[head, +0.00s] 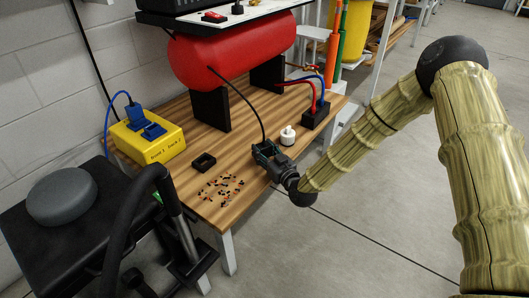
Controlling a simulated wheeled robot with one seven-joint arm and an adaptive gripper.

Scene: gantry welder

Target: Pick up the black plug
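My gripper (264,150) is low over the front right part of the wooden table, reaching in from the right. A thin black cable (240,95) runs from the red tank down to the gripper's fingers. The black plug at its end cannot be made out clearly against the dark fingers. The fingers are at the cable's end, but whether they are closed on the plug is too small and dark to tell.
The wooden table (180,189) holds a yellow box (165,146) with blue plugs, a small black square frame (203,162), scattered small parts (222,186), a white knobbed piece (288,136) and a black block (316,116) with red and blue leads. The red tank (235,48) stands behind.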

